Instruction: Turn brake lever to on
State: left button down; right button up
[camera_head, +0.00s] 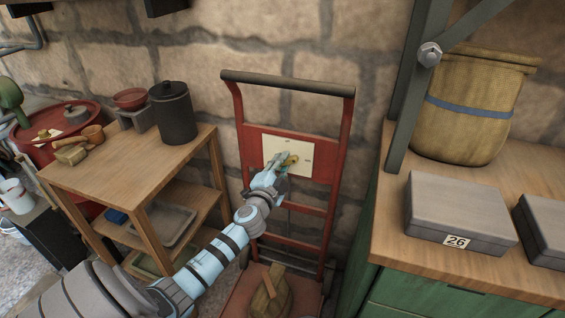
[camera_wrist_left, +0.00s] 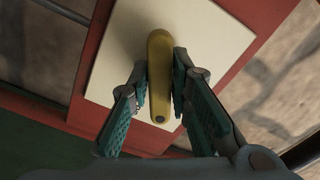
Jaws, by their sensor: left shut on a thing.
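The brake lever (camera_head: 291,160) is a small yellow handle on a cream plate (camera_head: 300,148) fixed to the red hand-truck frame. In the left wrist view the lever (camera_wrist_left: 159,70) is a long yellow bar with a dark dot at its near end, over the cream plate (camera_wrist_left: 205,35). My left gripper (camera_head: 283,163) is at the plate, and in the wrist view its two fingers (camera_wrist_left: 160,90) close on both sides of the lever. Small markings on the plate are too small to read. My right gripper is not in view.
The red hand truck (camera_head: 348,125) leans by a stone wall. A wooden shelf table (camera_head: 100,170) with a dark canister (camera_head: 173,115) stands left. A green cabinet with a wooden top (camera_head: 395,235) stands right, carrying grey boxes (camera_head: 455,205) and a basket (camera_head: 470,110).

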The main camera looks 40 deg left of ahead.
pick_arm(q)
jog(key=m, duration=0.2)
jog(key=shift+m, duration=0.4)
jog(key=shift+m+p, duration=0.4)
jog(key=shift+m, duration=1.1)
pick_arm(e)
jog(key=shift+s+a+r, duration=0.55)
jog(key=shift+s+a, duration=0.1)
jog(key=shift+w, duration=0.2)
pick_arm(q)
jog(key=c, duration=1.5)
grip_release()
jog(key=shift+r, duration=0.1)
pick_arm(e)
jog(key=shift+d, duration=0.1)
